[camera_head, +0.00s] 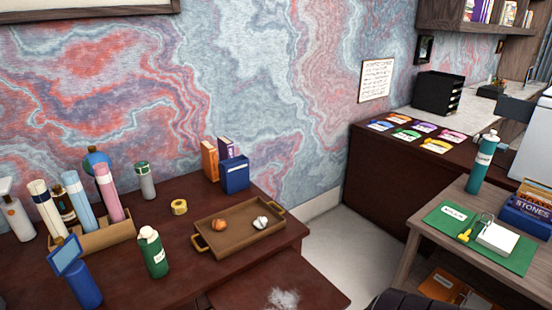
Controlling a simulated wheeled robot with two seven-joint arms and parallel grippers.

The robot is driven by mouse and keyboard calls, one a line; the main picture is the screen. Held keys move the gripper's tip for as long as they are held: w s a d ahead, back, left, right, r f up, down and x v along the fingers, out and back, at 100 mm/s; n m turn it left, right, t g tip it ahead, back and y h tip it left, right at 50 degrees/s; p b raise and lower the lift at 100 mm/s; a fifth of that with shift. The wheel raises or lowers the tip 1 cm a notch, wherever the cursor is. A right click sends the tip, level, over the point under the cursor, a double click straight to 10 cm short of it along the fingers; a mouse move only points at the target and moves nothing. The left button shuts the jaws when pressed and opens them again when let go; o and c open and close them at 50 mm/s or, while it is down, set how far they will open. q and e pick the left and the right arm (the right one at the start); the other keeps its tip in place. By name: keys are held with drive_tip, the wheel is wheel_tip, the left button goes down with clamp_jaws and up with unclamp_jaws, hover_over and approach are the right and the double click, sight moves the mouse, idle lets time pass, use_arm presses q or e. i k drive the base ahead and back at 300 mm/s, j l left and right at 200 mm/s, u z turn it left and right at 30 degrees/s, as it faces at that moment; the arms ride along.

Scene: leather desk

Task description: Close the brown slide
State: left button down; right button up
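A dark brown slide (305,279) sticks out from below the brown desk top (190,283), at the bottom middle of the head view. Its flat top is lower than the desk top, and its near part is cut off by the picture's lower edge. A whitish fuzzy patch (283,298) shows on it; I cannot tell whether this is a mark or an object. Neither of my grippers is in view.
A tan tray (215,245) with two small items stands on the desk above the slide. A green bottle (153,253), a blue bottle (84,287) and a holder with rolls (108,236) stand left. Pale floor (330,238) lies right. A dark ribbed shape (420,300) is at bottom right.

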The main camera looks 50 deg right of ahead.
sight(285, 281)
drive_tip(key=l+z, duration=0.1)
drive_tip(key=z, duration=1.95)
